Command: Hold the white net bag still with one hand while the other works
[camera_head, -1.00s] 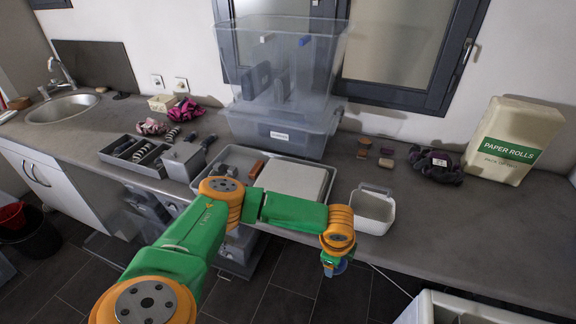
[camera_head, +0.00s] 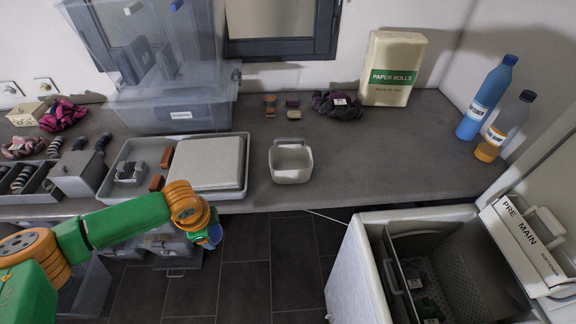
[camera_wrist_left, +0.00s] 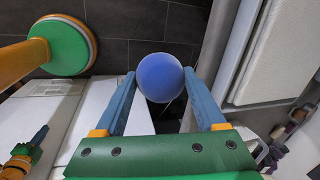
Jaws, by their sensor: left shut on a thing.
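My left gripper (camera_head: 208,232) hangs over the floor in front of the counter. The left wrist view shows its two blue fingers (camera_wrist_left: 160,88) shut on a smooth blue ball (camera_wrist_left: 160,77). The ball also shows as a small blue patch in the head view (camera_head: 214,236). A green and orange part with a blue tip (camera_wrist_left: 40,137), likely my right gripper, is at the left edge of the wrist view; its jaws cannot be made out. I cannot make out a white net bag in either view.
An open toploader (camera_head: 370,262) stands at the lower right, its lid (camera_head: 524,240) raised. The counter right of the tub is clear.

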